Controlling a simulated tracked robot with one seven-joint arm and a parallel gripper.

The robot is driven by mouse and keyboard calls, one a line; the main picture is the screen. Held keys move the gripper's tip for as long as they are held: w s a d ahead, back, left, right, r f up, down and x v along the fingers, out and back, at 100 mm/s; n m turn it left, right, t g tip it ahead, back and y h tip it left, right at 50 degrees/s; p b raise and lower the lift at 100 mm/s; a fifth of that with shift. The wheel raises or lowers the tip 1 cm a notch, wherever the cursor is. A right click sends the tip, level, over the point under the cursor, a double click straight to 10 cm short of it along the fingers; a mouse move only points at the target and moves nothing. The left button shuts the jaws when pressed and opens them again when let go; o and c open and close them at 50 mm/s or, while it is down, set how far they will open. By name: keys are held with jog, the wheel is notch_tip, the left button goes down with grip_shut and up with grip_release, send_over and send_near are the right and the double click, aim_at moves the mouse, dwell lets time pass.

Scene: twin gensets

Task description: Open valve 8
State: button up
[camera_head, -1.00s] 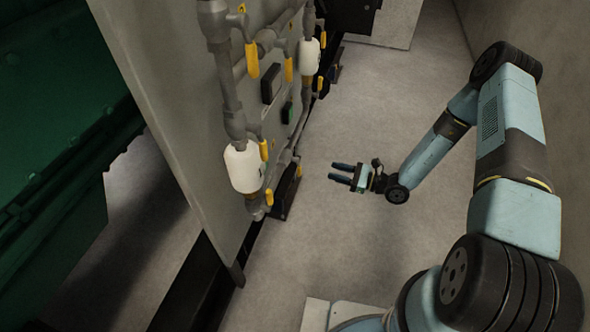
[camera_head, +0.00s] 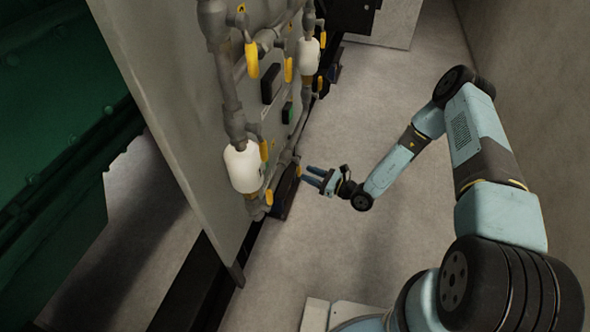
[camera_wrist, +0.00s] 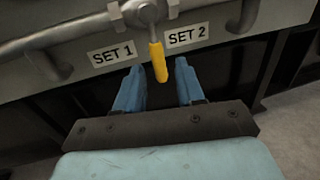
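My gripper (camera_head: 306,175) is open, its two blue fingers pointing left at the lower pipes of the wall panel. In the wrist view my gripper (camera_wrist: 160,90) has its fingers apart, with a yellow valve handle (camera_wrist: 157,62) hanging down from a grey pipe valve (camera_wrist: 143,12) and showing between the fingertips. Whether the fingers touch the handle cannot be told. The handle is between the labels SET 1 (camera_wrist: 113,55) and SET 2 (camera_wrist: 187,35). No label reading valve 8 can be read. In the head view several yellow handles, such as an upper one (camera_head: 251,60), are on the pipes.
The grey panel (camera_head: 180,130) carries pipes and white canisters, one low (camera_head: 243,167) and one higher (camera_head: 308,55). A green machine (camera_head: 50,120) stands at the left.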

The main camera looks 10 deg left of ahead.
aim_at(299, 169)
jog(key=shift+x, duration=2.5)
grip_shut()
